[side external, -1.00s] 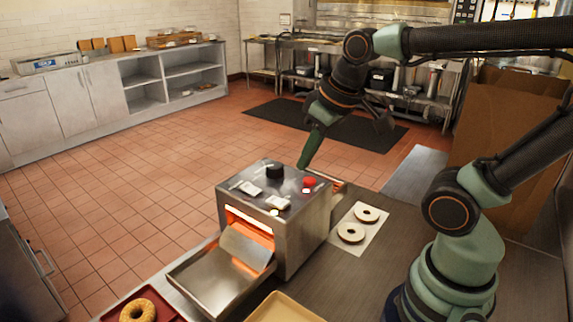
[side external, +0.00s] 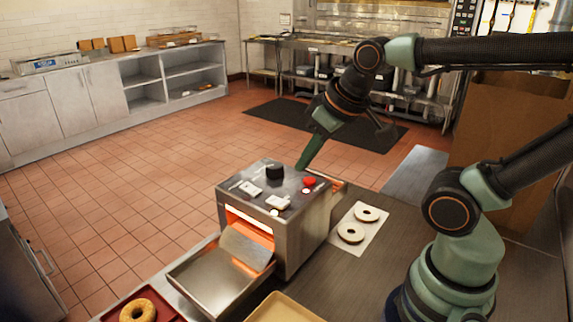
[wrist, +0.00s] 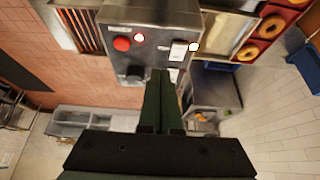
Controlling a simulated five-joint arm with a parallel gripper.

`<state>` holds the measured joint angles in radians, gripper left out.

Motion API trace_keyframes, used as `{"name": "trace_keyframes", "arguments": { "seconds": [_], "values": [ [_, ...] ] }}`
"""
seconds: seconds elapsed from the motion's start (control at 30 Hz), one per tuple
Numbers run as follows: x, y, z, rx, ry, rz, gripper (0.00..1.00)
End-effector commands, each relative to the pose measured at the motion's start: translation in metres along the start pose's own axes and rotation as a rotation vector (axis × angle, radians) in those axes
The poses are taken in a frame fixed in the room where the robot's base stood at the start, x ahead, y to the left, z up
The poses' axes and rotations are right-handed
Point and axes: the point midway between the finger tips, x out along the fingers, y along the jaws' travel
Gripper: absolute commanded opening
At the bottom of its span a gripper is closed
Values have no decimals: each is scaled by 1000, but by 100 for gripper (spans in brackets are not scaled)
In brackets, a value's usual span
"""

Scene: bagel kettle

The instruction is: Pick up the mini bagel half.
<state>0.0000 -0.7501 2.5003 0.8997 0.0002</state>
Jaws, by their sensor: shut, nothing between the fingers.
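Two pale mini bagel halves lie apart on a white sheet (side external: 379,231) on the counter, right of the toaster: a farther one (side external: 376,215) and a nearer one (side external: 342,232). My gripper (side external: 302,166) appears in the side view at the toaster's far top edge, left of and beyond both halves. Its green fingers slant down to the left. In the wrist view my gripper (wrist: 160,73) has its fingers together with nothing between them. The wrist view shows no bagel half on the sheet; it shows the toaster top.
The metal toaster (side external: 306,228) has a black knob, a red button and a glowing front slot. A metal chute tray (side external: 205,285) extends from its front. A golden bagel (side external: 137,312) sits in a red tray at lower left. A beige tray (side external: 283,308) lies at the front.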

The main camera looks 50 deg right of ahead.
Motion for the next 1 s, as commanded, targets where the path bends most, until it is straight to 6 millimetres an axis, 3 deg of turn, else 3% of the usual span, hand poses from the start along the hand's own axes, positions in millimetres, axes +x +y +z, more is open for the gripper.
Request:
{"name": "trace_keyframes", "arguments": {
  "seconds": [0.47,0.73,1.0],
  "values": [
    [0,0,0,0,0,0,0],
    [0,0,0,0,0,0,99],
    [0,2,0,-9,-3,2,100]
  ]
}}
